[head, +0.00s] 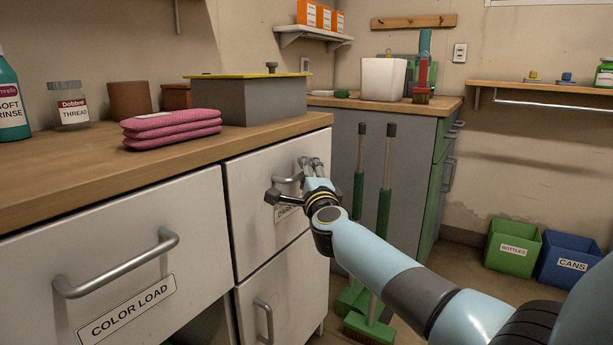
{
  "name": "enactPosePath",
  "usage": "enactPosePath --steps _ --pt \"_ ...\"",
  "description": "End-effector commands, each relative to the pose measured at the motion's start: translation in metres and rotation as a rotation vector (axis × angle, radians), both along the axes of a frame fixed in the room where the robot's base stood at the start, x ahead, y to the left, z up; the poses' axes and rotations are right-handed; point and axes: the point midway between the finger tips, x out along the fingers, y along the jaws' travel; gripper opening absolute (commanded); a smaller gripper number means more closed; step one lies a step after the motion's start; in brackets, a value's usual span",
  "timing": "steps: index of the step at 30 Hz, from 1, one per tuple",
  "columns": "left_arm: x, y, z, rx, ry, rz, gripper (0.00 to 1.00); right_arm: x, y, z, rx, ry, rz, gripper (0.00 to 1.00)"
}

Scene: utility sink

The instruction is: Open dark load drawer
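The dark load drawer (250,221) is the white upper drawer at the right end of the wooden-topped counter. Its front looks flush with the cabinet, and its label (287,212) is partly hidden behind my gripper. Its grey bar handle (287,180) shows only in part. My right gripper (311,166) is at the right end of this handle, with its fingers pointing up and away beside the drawer front. Whether the fingers touch or close around the handle is not clear. My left gripper is not in view.
The color load drawer (120,262) with its protruding handle (118,265) is at the left. A lower door (285,290) sits beneath the dark load drawer. Pink folded cloths (170,128) lie on the countertop. Green brooms (385,190) stand behind my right arm. Green (512,248) and blue bins (568,259) stand far right.

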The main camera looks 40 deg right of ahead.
Motion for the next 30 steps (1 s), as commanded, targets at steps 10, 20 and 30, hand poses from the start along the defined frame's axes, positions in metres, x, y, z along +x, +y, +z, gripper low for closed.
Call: enactPosePath --steps 10,20,30 --pt "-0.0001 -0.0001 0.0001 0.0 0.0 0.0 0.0 -0.0002 0.0001 0.0004 0.0 -0.001 0.0 0.14" --pt "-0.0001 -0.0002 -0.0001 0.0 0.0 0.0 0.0 -0.0004 0.0003 -0.0007 0.001 0.001 0.0 0.0" --pt "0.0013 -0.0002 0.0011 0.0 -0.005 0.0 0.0 -0.0029 -0.0004 -0.0015 0.003 0.003 0.001 0.0"
